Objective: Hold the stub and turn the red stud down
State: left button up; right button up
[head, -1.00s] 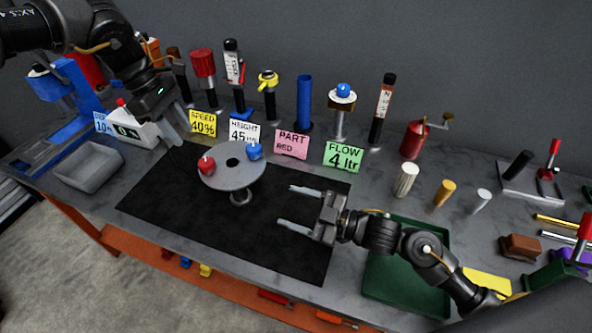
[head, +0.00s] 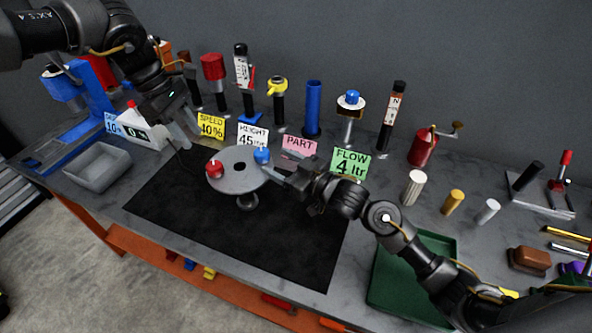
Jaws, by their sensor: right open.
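The positioner's round grey disc (head: 238,180) stands above the black mat, with a dark hole near its middle. The red stud (head: 214,169) is on its left side and the blue stud (head: 262,155) on its upper right. A short rounded metal piece (head: 247,201) shows below the disc; I cannot tell whether it is the stub. My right gripper (head: 275,176) is open at the disc's right edge, just below the blue stud; its fingertips are partly hard to see, and contact is unclear. My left gripper (head: 190,139) looks open and empty, up and left of the disc.
Label cards, including the pink PART card (head: 299,147) and green FLOW card (head: 350,163), stand behind the disc with several upright tools. A grey bin (head: 97,167) is at left, a green tray (head: 412,290) at right. The front of the black mat (head: 215,232) is clear.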

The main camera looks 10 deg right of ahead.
aim_at(268, 157)
jog(key=shift+x, duration=2.1)
